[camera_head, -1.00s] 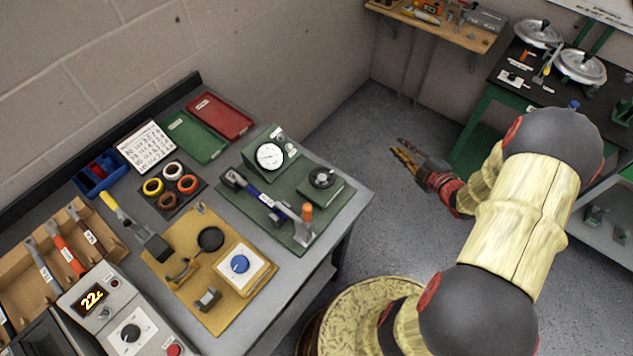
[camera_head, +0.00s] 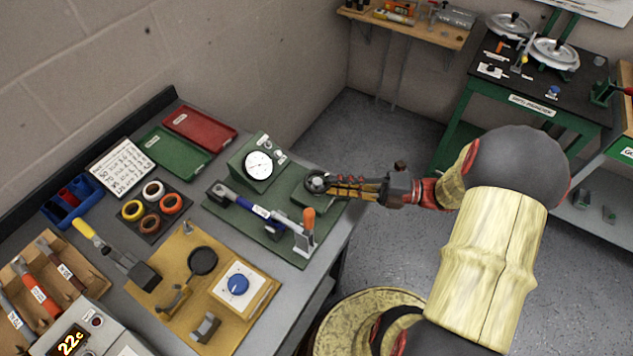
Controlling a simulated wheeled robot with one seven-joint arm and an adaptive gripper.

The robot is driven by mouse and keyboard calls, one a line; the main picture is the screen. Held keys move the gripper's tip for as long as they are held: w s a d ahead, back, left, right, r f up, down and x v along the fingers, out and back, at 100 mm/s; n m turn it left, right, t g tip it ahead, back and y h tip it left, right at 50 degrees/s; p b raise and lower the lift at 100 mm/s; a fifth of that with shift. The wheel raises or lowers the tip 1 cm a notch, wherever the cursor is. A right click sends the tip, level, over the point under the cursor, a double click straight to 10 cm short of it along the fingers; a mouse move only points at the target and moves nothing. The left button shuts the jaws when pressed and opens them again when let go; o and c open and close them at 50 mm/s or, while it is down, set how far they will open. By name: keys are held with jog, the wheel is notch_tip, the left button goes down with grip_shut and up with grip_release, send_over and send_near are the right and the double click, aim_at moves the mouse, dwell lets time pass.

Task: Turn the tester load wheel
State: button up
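The tester is a green base plate (camera_head: 222,211) on the workbench. It carries a white round dial gauge (camera_head: 258,165), a blue-and-black bar and an orange-handled clamp (camera_head: 306,228). Its dark, round load wheel (camera_head: 316,183) sits on a small green block at the right of the plate. My gripper (camera_head: 331,185) reaches in from the right, level, with its orange-brown fingers at the wheel's right side. The fingers partly cover the wheel and its block. I cannot tell whether they touch or grip the wheel.
Left of the tester are coil rings (camera_head: 150,208), a tan fixture board (camera_head: 180,262) with a blue knob, and green (camera_head: 167,151) and red (camera_head: 200,128) trays behind. The bench's right edge runs under my arm. Open floor lies beyond it, before a green-framed table (camera_head: 536,110).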

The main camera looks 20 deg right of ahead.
aim_at(317, 181)
jog(key=shift+b+x, duration=0.4)
jog(key=shift+x, duration=2.3)
jog(key=shift+c, duration=1.1)
grip_shut()
